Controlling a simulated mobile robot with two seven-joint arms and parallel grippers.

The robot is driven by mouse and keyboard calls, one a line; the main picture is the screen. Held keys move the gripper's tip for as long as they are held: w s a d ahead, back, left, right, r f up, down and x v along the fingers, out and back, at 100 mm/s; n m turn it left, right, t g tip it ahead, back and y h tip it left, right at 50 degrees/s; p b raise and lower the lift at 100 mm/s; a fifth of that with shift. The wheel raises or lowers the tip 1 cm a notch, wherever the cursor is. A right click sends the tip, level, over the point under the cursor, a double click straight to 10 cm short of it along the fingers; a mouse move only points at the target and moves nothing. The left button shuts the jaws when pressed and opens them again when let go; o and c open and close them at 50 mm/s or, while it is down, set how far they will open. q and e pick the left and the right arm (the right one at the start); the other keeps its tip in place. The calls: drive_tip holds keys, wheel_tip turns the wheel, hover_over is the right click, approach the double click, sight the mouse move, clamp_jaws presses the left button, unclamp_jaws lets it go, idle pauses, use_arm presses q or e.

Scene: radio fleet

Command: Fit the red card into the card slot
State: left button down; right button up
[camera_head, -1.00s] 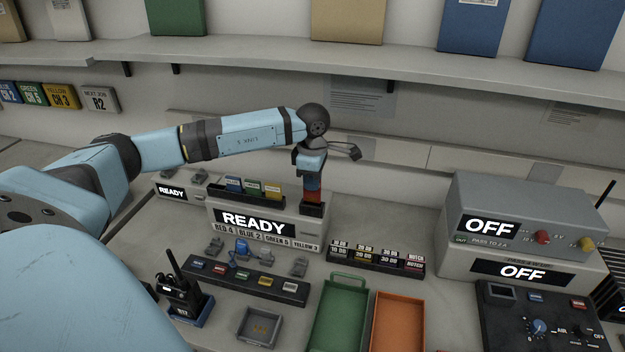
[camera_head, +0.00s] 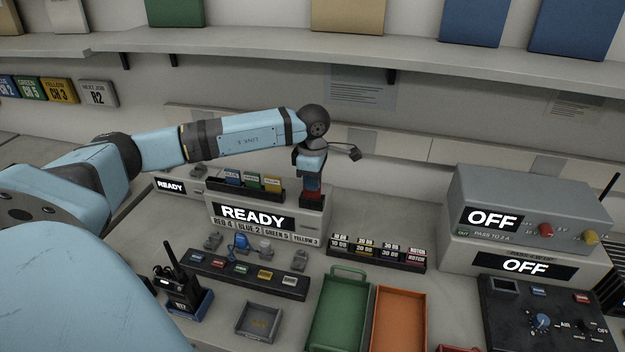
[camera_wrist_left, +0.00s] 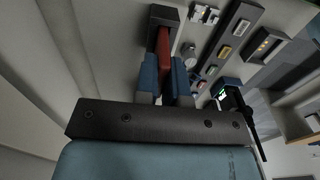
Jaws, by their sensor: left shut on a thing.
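The red card (camera_head: 313,187) is upright in my left gripper (camera_head: 313,178), whose blue fingers are shut on it. The card slot (camera_head: 313,201) is a dark block on the right of the top of the grey READY box (camera_head: 280,228). The card's lower end is at the slot's mouth; how deep it sits is hidden. In the left wrist view, the red card (camera_wrist_left: 164,50) runs from between the blue fingers (camera_wrist_left: 165,80) to the dark slot block (camera_wrist_left: 163,15). My right gripper is out of view.
A rack with blue, green and yellow cards (camera_head: 245,183) stands beside the slot on the left. A green tray (camera_head: 340,310) and an orange tray (camera_head: 399,318) lie in front. A handheld radio (camera_head: 180,285) stands front left. Grey OFF units (camera_head: 530,205) stand right.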

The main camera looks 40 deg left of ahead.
use_arm(q)
drive_tip(key=shift+f+b, duration=0.5)
drive_tip(key=shift+f, duration=0.3)
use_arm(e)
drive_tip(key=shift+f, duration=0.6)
use_arm(q)
drive_tip(key=c, duration=1.1)
unclamp_jaws()
drive_tip(key=shift+c, duration=0.2)
drive_tip(key=shift+r, duration=0.8)
wheel_tip(320, 180, up, 6)
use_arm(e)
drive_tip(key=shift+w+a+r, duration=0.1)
use_arm(q)
drive_tip(key=shift+s+d+f, duration=0.1)
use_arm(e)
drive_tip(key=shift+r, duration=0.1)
